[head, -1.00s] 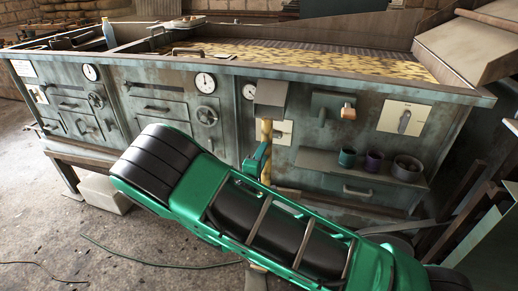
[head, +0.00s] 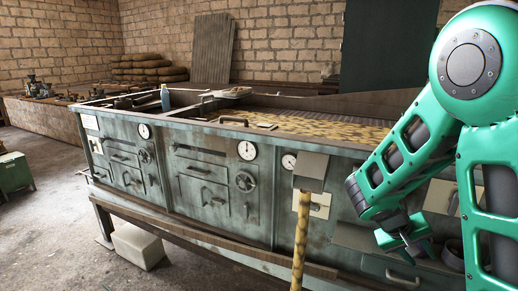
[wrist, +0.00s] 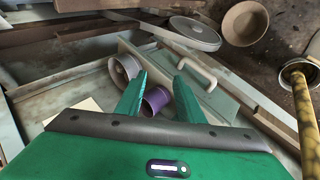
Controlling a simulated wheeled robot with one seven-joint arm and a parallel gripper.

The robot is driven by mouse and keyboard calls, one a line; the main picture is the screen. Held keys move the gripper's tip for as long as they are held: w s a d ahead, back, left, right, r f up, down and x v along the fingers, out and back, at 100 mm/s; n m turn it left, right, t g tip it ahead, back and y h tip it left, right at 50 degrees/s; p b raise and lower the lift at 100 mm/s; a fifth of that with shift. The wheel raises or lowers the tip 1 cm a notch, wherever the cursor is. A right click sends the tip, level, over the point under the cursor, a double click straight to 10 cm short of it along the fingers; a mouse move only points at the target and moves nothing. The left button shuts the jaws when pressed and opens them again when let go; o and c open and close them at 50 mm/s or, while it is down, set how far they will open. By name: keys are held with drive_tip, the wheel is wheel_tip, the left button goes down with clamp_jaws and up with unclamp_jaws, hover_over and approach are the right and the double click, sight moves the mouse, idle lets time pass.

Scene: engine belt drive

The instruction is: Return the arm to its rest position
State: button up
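My green arm (head: 410,145) is folded at the right of the head view, its elbow high and its lower part hanging down. My gripper (head: 412,252) points down in front of the machine's right part. In the wrist view my gripper (wrist: 161,72) has its two green fingers spread, with nothing clamped between them. A purple cup (wrist: 157,98) shows between and beyond the fingers, apparently apart from them. A grey ring-shaped cup (wrist: 123,68) lies beside it.
A weathered green machine bench (head: 210,185) with dials fills the middle. A yellow pole (head: 300,240) stands before it, also at the wrist view's right (wrist: 308,125). A pale handle (wrist: 197,70), grey disc (wrist: 195,33) and brown bowl (wrist: 244,22) lie below my gripper.

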drive_tip(key=s+a+r+m+y, duration=0.1)
drive_tip(key=s+r+y, duration=0.1)
drive_tip(key=s, duration=0.6)
drive_tip(key=s+a+r+m+y, duration=0.1)
drive_tip(key=s+r+y, duration=0.2)
drive_tip(key=s, duration=0.5)
drive_tip(key=s+a+r+m+g+y, duration=0.1)
drive_tip(key=s+r+m+y, duration=0.1)
drive_tip(key=s, duration=0.6)
drive_tip(key=shift+s+a+r+y, duration=0.25)
drive_tip(key=shift+s+r+y, duration=0.1)
drive_tip(key=shift+r+y, duration=0.35)
drive_tip(key=shift+w+f, duration=0.25)
drive_tip(key=shift+w, duration=0.4)
